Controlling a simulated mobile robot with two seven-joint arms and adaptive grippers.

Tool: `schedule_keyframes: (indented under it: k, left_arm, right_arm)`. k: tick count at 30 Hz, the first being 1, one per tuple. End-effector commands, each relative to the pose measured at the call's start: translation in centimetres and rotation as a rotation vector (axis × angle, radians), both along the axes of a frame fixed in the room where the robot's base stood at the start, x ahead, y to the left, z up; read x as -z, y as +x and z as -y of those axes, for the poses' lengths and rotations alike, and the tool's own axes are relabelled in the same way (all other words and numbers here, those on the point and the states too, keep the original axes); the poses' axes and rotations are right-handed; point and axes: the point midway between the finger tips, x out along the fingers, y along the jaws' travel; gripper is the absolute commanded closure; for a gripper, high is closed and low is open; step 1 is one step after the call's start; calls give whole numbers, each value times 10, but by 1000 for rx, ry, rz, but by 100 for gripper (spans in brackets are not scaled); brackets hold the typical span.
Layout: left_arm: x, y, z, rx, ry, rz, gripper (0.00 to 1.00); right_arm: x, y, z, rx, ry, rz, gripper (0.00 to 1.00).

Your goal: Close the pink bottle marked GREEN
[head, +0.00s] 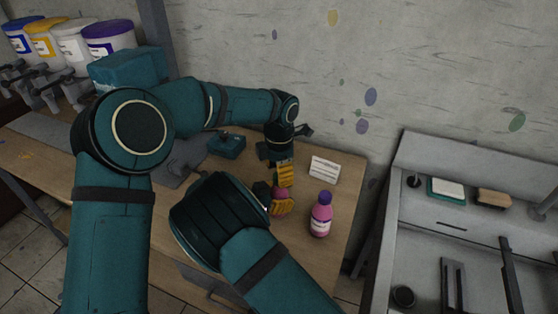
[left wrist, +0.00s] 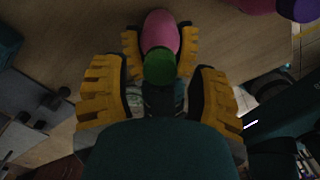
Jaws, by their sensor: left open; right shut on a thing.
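A pink bottle (left wrist: 162,30) with a green cap (left wrist: 160,67) at its near end shows in the left wrist view. My right gripper (head: 281,204) is shut on this bottle, with yellow fingers on both sides of it; only a little pink shows in the head view. My left gripper (head: 285,174) is open just above it. In the left wrist view its two yellow fingers (left wrist: 158,97) stand apart, with the green cap between and beyond them. I cannot tell whether they touch the cap, or how tightly it sits. No marking is readable.
A second pink bottle (head: 320,219) with a purple cap stands upright to the right on the wooden table (head: 345,185). A small white card (head: 324,169) stands behind it. A teal device (head: 227,146) is left of the grippers. A grey sink unit (head: 400,215) is at right.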

Motion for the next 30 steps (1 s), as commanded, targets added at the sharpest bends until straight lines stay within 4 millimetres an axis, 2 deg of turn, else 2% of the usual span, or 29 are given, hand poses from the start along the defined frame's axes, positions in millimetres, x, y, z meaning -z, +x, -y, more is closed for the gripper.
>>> schedule_keyframes:
  k: [6, 15, 20, 21, 30]
  left_arm:
    - [14, 0, 0, -1, -1, 0, 40]
    - [15, 0, 0, 0, -2, 1, 38]
    - [15, 0, 0, 0, -1, 2, 94]
    - [15, 0, 0, 0, -1, 2, 100]
    - [15, 0, 0, 11, -1, 1, 100]
  right_arm:
    - [0, 0, 0, 0, 0, 0, 100]
    - [0, 0, 0, 0, 0, 0, 100]
    - [0, 0, 0, 0, 0, 0, 100]
    - [0, 0, 0, 0, 0, 0, 100]
    - [0, 0, 0, 0, 0, 0, 100]
